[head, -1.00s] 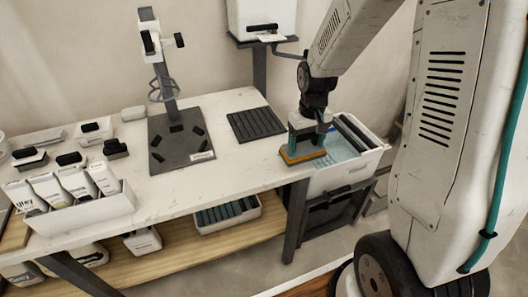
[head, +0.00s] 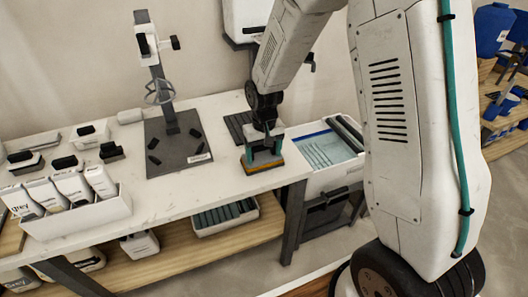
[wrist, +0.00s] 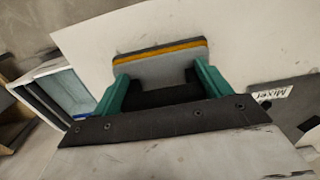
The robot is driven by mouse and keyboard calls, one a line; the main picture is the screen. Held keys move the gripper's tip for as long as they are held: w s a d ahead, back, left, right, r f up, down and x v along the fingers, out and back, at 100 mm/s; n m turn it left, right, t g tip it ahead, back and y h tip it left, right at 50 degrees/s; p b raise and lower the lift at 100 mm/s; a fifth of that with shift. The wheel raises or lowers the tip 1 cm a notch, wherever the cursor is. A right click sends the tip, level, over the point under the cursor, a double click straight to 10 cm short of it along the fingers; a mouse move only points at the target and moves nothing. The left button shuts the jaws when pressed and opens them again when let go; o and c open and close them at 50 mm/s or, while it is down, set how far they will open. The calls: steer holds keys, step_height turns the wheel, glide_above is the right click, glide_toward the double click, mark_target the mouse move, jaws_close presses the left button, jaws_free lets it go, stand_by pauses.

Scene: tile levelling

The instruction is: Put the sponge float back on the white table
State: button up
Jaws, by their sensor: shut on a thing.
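My gripper (head: 264,156) is shut on the sponge float (head: 263,167), which has a grey body and an orange-yellow layer along its lower part. The float is over the right end of the white table (head: 225,178), close to the front edge. In the wrist view the float (wrist: 160,62) sits between the green fingers (wrist: 160,90), with the white tabletop beyond it. I cannot tell whether its underside touches the table.
A white tub (head: 335,165) with bluish contents stands right of the table. A dark ribbed mat (head: 238,126) lies behind the float. A mixing stand on a dark base (head: 170,165) is to the left. The front middle of the tabletop is clear.

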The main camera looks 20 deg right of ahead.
mark_target(264, 159)
steer(key=o, duration=1.3)
steer(key=shift+f, duration=0.1)
steer(key=s+d+r, duration=0.1)
steer(key=s+r, duration=0.2)
steer(key=r, duration=0.6)
steer(key=s+r, duration=0.3)
steer(key=r, duration=0.6)
steer(key=shift+t, duration=0.6)
steer(key=s+r, duration=0.2)
steer(key=s, duration=0.5)
steer(key=s+d+r, duration=0.1)
steer(key=s+r, duration=0.2)
steer(key=s, duration=0.5)
steer(key=s+d+r, duration=0.1)
steer(key=s+r, duration=0.1)
steer(key=s, duration=0.6)
steer(key=shift+r, duration=0.2)
